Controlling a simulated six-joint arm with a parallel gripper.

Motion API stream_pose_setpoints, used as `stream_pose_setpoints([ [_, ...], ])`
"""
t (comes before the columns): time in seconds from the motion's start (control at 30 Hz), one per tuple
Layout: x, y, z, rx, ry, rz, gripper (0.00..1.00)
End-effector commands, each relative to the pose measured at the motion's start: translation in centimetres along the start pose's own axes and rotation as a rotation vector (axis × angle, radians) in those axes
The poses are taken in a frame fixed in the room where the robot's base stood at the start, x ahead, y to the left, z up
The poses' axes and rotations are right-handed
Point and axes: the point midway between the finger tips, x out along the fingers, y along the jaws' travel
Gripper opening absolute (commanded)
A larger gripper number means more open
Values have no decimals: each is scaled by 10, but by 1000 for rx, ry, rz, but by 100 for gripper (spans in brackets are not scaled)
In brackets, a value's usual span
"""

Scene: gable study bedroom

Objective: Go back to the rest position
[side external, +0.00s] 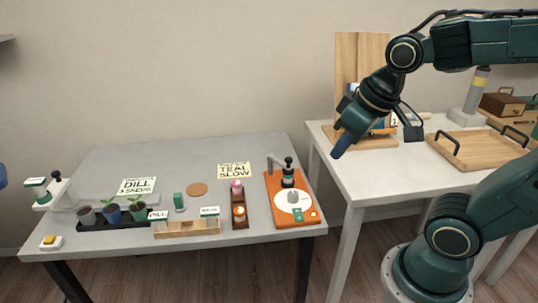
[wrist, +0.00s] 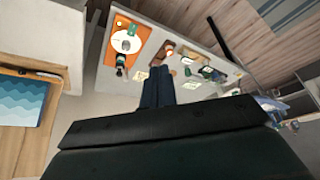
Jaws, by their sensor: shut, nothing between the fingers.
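My gripper (side external: 341,146) hangs in the air by the left edge of the white table, pointing down and to the left, with its fingers together and empty. In the wrist view the closed blue fingers (wrist: 158,92) show against the grey table. My dark green arm reaches in from the right. No object touches the fingers.
The grey table (side external: 115,165) holds an orange board (side external: 278,183) with a white disc, a row of plant pots (side external: 112,213), a wooden rack (side external: 187,228) and sign cards. The white table (side external: 400,180) bears a wooden tray (side external: 478,149) and boxes. A gap separates the tables.

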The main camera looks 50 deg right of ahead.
Motion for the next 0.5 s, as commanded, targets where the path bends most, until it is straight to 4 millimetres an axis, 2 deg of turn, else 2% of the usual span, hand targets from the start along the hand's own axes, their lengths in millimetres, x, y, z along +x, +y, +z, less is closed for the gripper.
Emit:
stream_pose_setpoints([
  [0.2,-23,-7,23,-27,58,-15,0],
  [0.5,-32,-10,37,-39,85,-23,0],
])
